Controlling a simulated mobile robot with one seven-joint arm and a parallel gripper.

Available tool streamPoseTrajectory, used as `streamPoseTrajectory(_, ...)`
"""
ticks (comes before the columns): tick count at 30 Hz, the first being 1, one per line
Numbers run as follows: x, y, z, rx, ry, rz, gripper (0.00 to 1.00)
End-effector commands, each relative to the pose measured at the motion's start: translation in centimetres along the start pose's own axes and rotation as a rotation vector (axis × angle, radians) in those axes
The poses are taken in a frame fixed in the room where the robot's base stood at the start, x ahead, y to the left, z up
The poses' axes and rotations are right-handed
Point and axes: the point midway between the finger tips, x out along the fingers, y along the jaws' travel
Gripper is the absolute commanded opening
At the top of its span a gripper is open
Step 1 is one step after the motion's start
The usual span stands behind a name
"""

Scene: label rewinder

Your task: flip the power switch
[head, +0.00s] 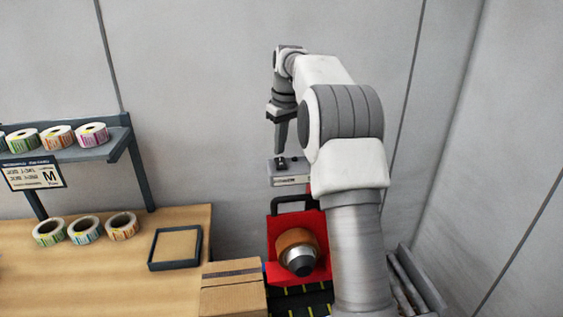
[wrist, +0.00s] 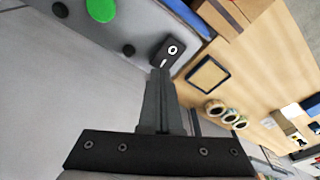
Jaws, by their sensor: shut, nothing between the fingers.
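The power switch (wrist: 170,51) is a black rocker with white O and I marks on a grey panel (wrist: 135,28) in the wrist view. My gripper (wrist: 160,73) is shut and empty, with its fingertips at the I end of the rocker. I cannot tell whether they touch it. In the head view my gripper (head: 281,150) points down just above the small grey box (head: 291,180) on the rewinder. The switch is too small to make out clearly there. The red rewinder body (head: 313,225) carries a brown roll (head: 296,240) with a grey hub.
A green button (wrist: 100,9) and dark knobs (wrist: 128,50) share the panel. A cardboard box (head: 232,297) stands left of the rewinder. The wooden table (head: 180,285) holds a framed tray (head: 175,246) and label rolls (head: 84,229), below a shelf (head: 115,147). The wall is behind.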

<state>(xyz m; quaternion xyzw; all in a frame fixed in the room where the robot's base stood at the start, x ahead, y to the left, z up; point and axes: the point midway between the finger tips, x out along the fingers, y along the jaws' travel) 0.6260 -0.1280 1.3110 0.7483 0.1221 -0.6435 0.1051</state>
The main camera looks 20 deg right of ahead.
Motion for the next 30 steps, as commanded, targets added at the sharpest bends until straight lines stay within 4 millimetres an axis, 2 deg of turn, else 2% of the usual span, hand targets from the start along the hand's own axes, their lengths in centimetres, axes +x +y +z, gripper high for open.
streamPoseTrajectory(30, 1.6, 0.0, 0.3, 0.000, -0.001, -0.001, 0.00)
